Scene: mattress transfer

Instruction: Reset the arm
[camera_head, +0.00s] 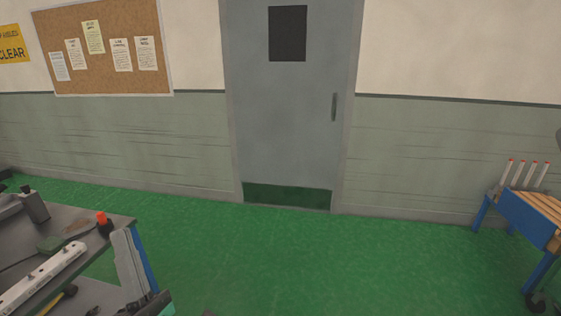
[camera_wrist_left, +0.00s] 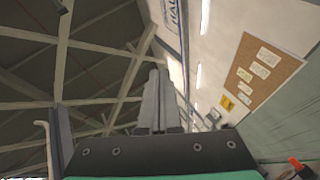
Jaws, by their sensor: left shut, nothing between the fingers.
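That view looks up toward the roof beams and the wall. My right gripper is not in view.
The grey workbench (camera_head: 100,222) holds a white strip (camera_head: 42,278) and an orange-topped item (camera_head: 102,219). A blue-framed table (camera_head: 525,216) stands at the far right. A grey door (camera_head: 288,120) is ahead. The green floor (camera_head: 330,265) between is clear.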

